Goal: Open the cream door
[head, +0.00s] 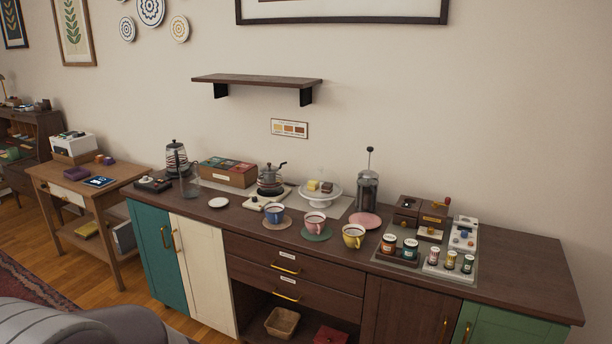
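The cream door (204,277) is on the left part of the dark wooden sideboard, between a teal door (152,254) and the drawers. It looks shut, flush with the front. A brass handle (174,240) stands upright near its left edge. A second brass handle (164,237) sits beside it on the teal door's right edge. Neither of my grippers shows in the head view.
The sideboard top (500,267) holds cups, jars, a French press (367,190) and a cake stand (320,194). A side table (75,184) stands to the left. A grey rounded seat (80,325) fills the lower left, near the cream door.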

